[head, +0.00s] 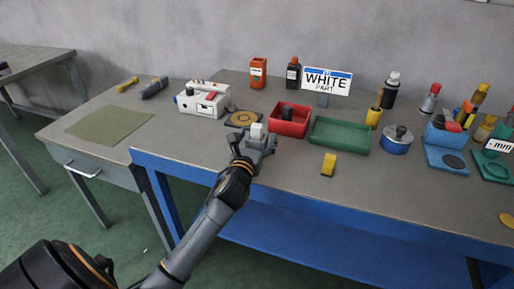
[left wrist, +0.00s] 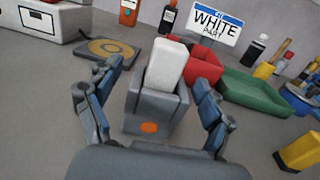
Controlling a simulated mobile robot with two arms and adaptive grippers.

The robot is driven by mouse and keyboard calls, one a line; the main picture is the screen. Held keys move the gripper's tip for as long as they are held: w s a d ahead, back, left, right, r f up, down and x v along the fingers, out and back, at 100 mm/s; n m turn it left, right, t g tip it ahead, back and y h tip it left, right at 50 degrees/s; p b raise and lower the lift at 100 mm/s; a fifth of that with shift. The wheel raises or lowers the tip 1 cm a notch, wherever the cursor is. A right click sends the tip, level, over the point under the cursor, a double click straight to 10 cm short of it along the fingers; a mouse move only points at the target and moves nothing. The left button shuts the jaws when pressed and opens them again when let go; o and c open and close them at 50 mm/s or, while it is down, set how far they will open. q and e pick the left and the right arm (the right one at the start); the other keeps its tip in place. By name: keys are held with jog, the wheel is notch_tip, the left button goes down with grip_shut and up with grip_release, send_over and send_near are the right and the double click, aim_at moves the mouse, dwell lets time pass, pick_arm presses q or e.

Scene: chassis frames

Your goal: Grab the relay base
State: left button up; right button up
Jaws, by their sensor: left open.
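A grey block with an orange mark on its front, likely the relay base (left wrist: 150,108), stands on the table with a white block (left wrist: 167,65) upright in its top. In the head view the white block (head: 257,130) shows just beyond my left gripper (head: 254,147), which partly hides the grey block. In the left wrist view my left gripper (left wrist: 157,88) is open, with one finger on each side of the grey block. A gap shows on both sides, wider on the left. My right gripper is not in view.
A red bin (head: 289,121) and a green tray (head: 340,136) stand close on the right, with a yellow block (head: 328,164) in front. A dark plate with a yellow ring (head: 243,119) and a white box (head: 204,98) are at the left. The table front is mostly clear.

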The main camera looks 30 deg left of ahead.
pick_arm(q)
jog(key=shift+c, duration=0.4)
jog(key=c, duration=1.3)
jog(key=shift+o, duration=0.2)
jog(key=shift+r, duration=0.1)
